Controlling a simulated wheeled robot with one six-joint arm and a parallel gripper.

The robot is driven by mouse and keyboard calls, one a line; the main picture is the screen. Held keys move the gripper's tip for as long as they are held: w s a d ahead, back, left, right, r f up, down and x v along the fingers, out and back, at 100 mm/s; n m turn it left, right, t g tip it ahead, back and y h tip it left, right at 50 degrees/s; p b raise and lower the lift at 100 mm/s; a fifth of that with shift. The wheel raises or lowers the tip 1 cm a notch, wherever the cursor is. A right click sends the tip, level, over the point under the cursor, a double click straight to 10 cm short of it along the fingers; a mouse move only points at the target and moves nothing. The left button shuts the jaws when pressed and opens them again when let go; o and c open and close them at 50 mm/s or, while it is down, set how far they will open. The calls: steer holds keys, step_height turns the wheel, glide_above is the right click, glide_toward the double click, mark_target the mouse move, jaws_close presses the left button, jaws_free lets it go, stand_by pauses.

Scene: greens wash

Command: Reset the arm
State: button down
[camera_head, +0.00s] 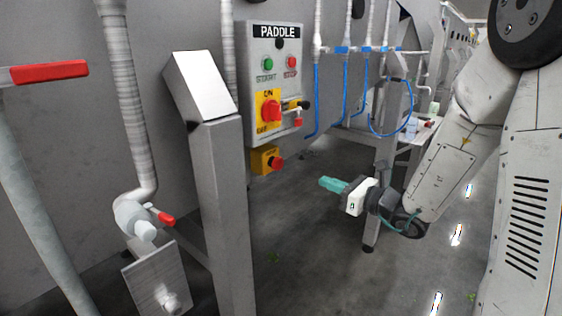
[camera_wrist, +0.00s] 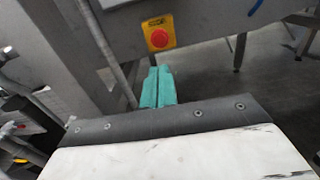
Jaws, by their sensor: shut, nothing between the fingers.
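My gripper (camera_head: 331,185) has teal fingers and sits at the end of my white arm, right of the middle in the head view. Its fingers point left, toward the steel post and the control panel, and are apart from both. In the wrist view the two teal fingers (camera_wrist: 157,88) lie side by side, shut, with nothing between them. The fingertips show just below a red button on a yellow box (camera_wrist: 158,37) in that view. The gripper hangs in free air over the floor.
A grey panel marked PADDLE (camera_head: 274,80) carries buttons and a red switch. The yellow emergency-stop box (camera_head: 267,160) is below it. A steel post (camera_head: 225,215) stands left of my gripper. Blue hoses (camera_head: 346,95) hang behind. The grey floor (camera_head: 320,270) below is mostly clear.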

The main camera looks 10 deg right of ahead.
steer(key=s+a+f+n+g, duration=0.1)
steer(key=s+a+n+g, duration=0.4)
steer(key=s+n+g, duration=0.35)
steer(key=s+a+n+g, duration=0.4)
steer(key=s+n+g, duration=0.2)
steer(key=s+n, duration=0.4)
steer(key=s+d+r+n+h, duration=0.3)
steer(key=s+d+n+h, duration=0.1)
steer(key=s+n+h, duration=0.1)
steer(key=s+d+r+n+t+h, duration=0.1)
steer(key=s+d+r+n+h, duration=0.2)
steer(key=s, duration=0.5)
steer(key=shift+s+d+n+h, duration=0.3)
steer(key=shift+d+n+h, duration=0.35)
steer(key=shift+n+h, duration=0.6)
